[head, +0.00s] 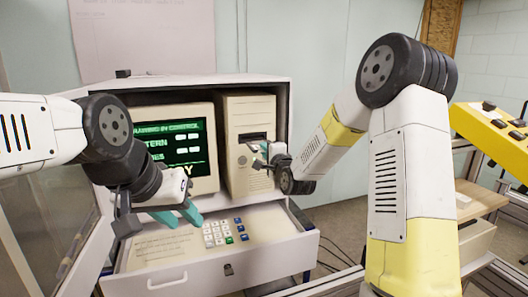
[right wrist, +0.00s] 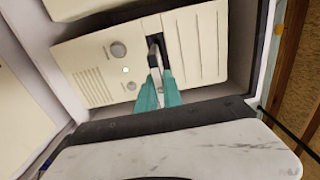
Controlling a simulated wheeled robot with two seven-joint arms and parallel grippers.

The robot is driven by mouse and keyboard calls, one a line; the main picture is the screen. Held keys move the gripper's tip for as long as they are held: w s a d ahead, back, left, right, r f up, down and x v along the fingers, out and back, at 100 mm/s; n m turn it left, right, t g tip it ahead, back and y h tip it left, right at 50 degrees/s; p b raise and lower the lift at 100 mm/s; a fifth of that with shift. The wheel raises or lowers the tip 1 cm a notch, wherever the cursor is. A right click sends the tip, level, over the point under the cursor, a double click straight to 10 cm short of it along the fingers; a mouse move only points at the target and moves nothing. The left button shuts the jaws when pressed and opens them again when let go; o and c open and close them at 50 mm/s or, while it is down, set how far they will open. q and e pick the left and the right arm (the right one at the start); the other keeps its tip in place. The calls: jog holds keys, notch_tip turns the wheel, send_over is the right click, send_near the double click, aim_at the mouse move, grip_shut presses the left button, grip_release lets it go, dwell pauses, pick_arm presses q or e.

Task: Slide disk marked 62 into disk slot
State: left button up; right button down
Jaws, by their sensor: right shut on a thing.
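My right gripper (head: 260,157) is at the front of the beige computer tower (head: 248,110), just below its dark disk slot (head: 252,136). In the right wrist view, the gripper's teal fingertips (right wrist: 156,82) are shut on a thin grey disk (right wrist: 153,56). The disk's far end is at the dark slot (right wrist: 157,40); I cannot tell how far inside it is. No marking on the disk is legible. My left gripper (head: 179,216) hangs over the open drawer, its two teal fingers apart and empty.
A monitor (head: 184,145) with green text stands left of the tower in a white cabinet (head: 205,80). The open drawer (head: 215,262) below holds a keypad (head: 220,232). A yellow control box (head: 492,130) is at the right.

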jog(key=x, duration=1.1)
jog(key=shift+w, duration=0.15)
dwell(1.2)
jog(key=shift+r, duration=0.15)
jog(key=shift+w+a, duration=0.15)
dwell(0.8)
jog(key=shift+w+d, duration=0.25)
jog(key=shift+d, duration=0.7)
jog(key=c, duration=1.4)
grip_release()
jog(key=shift+h, duration=0.3)
jog(key=v, duration=0.2)
jog(key=a+v, duration=0.1)
jog(key=v, duration=0.5)
jog(key=shift+s+a+f, duration=0.2)
jog(key=shift+s+f, duration=0.05)
jog(key=shift+s, duration=0.1)
